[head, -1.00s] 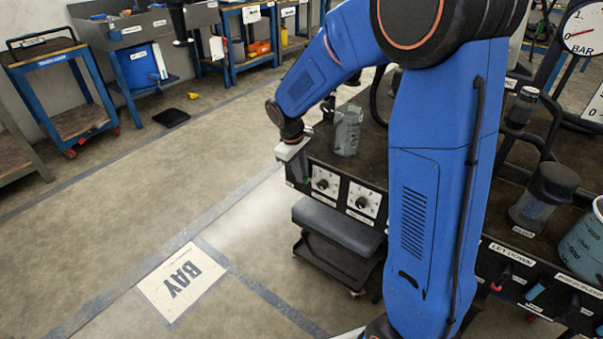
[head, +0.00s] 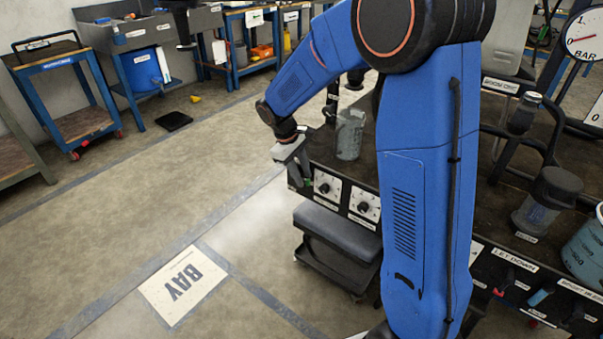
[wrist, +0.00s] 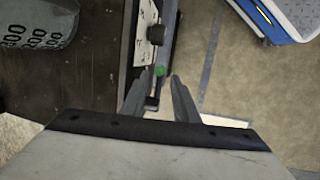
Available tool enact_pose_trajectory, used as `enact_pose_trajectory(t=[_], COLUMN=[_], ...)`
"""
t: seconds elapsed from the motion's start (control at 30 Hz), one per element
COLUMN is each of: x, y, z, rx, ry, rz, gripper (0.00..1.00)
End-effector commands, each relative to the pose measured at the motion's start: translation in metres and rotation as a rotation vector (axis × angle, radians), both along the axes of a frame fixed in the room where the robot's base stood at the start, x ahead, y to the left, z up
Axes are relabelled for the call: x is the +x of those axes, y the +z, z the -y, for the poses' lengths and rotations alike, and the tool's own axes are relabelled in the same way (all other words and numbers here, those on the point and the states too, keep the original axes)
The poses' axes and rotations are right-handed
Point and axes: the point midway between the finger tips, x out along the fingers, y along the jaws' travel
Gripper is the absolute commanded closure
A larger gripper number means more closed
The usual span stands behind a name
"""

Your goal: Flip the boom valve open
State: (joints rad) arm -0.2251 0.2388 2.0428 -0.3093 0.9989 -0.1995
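My gripper (head: 303,178) is at the left end of the dark bench's front panel. In the wrist view its two grey fingers (wrist: 160,76) are apart. A small green-tipped part (wrist: 160,71), possibly the boom valve's lever, shows between the fingertips beside the panel edge. I cannot tell whether the fingers touch it. A green spot (head: 307,182) also shows by the fingers in the head view. No readable label confirms the valve, and its position is unclear.
White dial plates with black knobs (head: 363,207) sit right of my gripper. A graduated jug (head: 350,134) stands on the bench above. A grey padded stool (head: 337,228) stands below the panel. Red and teal levers (head: 540,297) are at the far right. Open floor lies left.

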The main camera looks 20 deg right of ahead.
Motion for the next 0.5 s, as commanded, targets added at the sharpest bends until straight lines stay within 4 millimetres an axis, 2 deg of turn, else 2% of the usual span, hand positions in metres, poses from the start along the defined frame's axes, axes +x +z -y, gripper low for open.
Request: enact_pose_trajectory(t=[0.23, 0.5], x=[0.002, 0.005], y=[0.017, 0.066], z=[-0.005, -0.019], rx=[0.001, 0.001], ry=[0.001, 0.001], rz=[0.003, 0.004], gripper=[0.73, 0.73])
